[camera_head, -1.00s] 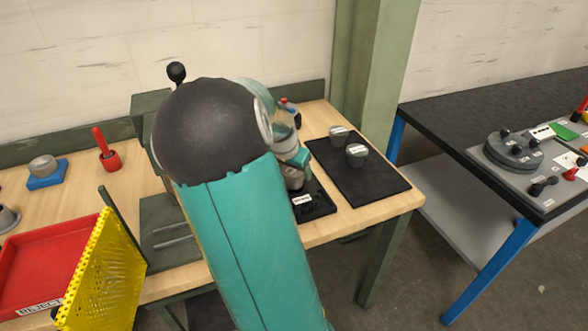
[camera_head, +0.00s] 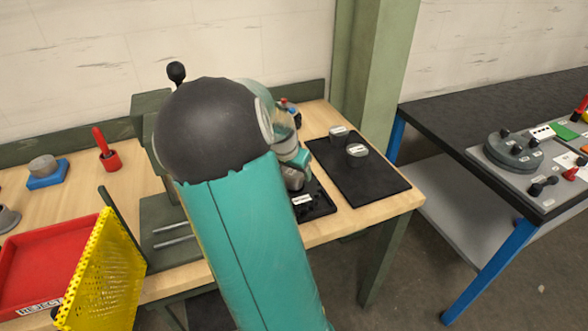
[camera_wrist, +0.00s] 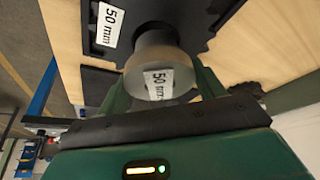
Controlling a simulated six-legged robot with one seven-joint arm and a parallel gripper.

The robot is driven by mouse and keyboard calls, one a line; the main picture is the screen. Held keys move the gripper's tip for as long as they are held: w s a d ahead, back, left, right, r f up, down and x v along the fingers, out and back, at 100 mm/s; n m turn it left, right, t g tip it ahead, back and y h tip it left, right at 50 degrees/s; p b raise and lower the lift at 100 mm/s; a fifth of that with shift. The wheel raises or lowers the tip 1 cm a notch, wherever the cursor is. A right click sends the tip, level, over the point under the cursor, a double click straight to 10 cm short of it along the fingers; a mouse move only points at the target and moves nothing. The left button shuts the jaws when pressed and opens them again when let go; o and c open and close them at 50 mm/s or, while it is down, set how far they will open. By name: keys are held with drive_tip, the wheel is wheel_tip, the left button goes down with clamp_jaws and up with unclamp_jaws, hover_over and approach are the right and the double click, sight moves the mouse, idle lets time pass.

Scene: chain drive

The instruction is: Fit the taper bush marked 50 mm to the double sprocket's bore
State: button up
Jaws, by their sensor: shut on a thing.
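My gripper (camera_wrist: 160,88) is shut on a grey, round taper bush (camera_wrist: 158,58), with one green finger on each side of it. The bush carries a white label reading 50 mm. I cannot tell whether the bush still touches the tray.
Two grey labelled cylinders (camera_head: 357,151) stand on a black mat (camera_head: 375,185) right of the tray. A red tray (camera_head: 45,255) and yellow perforated panel (camera_head: 105,275) are at left. A second, dark-topped table (camera_head: 450,115) at right bears a round grey disc (camera_head: 497,152) with black knobs.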

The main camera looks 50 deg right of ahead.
drive_tip(key=shift+f, duration=1.6)
drive_tip(key=o, duration=1.5)
drive_tip(key=shift+c, duration=0.2)
drive_tip(key=v, duration=1.3)
drive_tip(key=shift+a+r, duration=0.15)
drive_tip(key=shift+r, duration=0.2)
drive_tip(key=shift+a, duration=0.1)
drive_tip(key=a+r+n+t+y, duration=0.2)
drive_tip(key=a+n, duration=0.2)
drive_tip(key=a, duration=0.7)
drive_tip(key=a+r+n+t+y, duration=0.15)
drive_tip(key=a+n, duration=0.25)
drive_tip(key=a, duration=0.6)
drive_tip(key=s+a+n, duration=0.3)
drive_tip(key=a+n, duration=0.1)
drive_tip(key=a, duration=0.3)
drive_tip(key=s+a+r+n+t, duration=0.1)
drive_tip(key=s+a+n, duration=0.3)
drive_tip(key=a, duration=0.4)
drive_tip(key=shift+r+y, duration=0.3)
drive_tip(key=shift+y, duration=0.15)
